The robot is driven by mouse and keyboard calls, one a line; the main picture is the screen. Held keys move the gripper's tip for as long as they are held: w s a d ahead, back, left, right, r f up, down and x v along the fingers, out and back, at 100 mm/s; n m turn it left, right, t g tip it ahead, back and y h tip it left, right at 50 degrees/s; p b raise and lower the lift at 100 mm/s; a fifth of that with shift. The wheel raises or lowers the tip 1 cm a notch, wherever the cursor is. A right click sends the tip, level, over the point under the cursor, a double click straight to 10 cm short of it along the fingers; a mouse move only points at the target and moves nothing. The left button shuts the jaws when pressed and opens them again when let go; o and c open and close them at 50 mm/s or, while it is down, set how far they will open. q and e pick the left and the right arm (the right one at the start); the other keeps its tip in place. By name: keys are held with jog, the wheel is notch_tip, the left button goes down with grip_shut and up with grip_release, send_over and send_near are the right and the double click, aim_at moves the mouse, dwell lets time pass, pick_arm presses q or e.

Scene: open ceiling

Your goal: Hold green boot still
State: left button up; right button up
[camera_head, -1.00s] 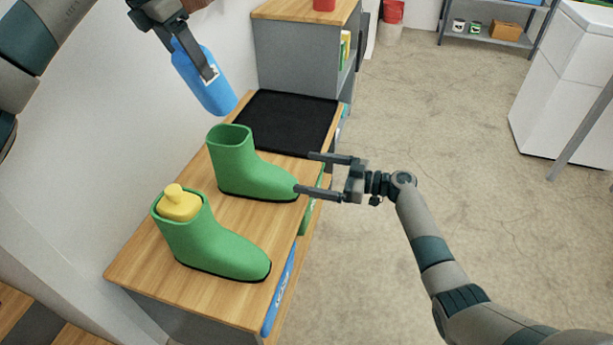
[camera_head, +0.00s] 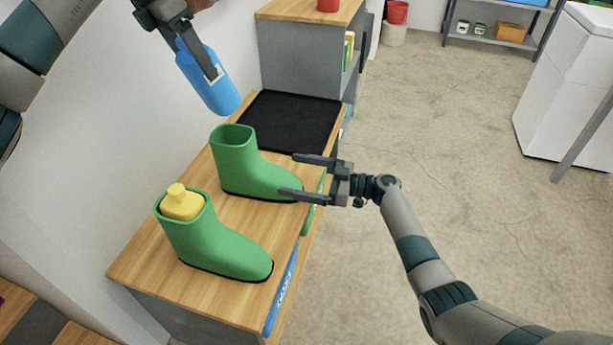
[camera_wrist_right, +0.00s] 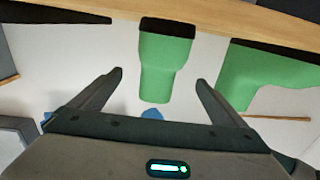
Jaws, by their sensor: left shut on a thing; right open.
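Two green boots stand upright on the wooden bench top. The far boot (camera_head: 240,165) has an open, empty-looking top, and its toe points right. The near boot (camera_head: 215,238) has a yellow bottle-like thing (camera_head: 180,202) in its opening. My left gripper (camera_head: 213,75) is shut on a blue bottle (camera_head: 210,88), tilted above and behind the far boot. My right gripper (camera_head: 292,176) is open, its fingers at either side of the far boot's toe. In the right wrist view the far boot (camera_wrist_right: 165,65) lies between the open fingers; contact is not clear. The near boot (camera_wrist_right: 270,75) shows at the right.
A black mat (camera_head: 290,122) lies on the bench (camera_head: 135,265) beyond the boots. A grey cabinet (camera_head: 300,55) with a wooden top stands behind it. The wall borders the bench on the left. Open concrete floor (camera_head: 450,130) lies to the right.

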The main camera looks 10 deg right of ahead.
aim_at(274, 171)
jog(key=x, duration=0.8)
jog(key=shift+w+a, duration=0.15)
jog(key=shift+a, duration=0.15)
jog(key=c, duration=1.5)
jog(key=shift+o, duration=0.2)
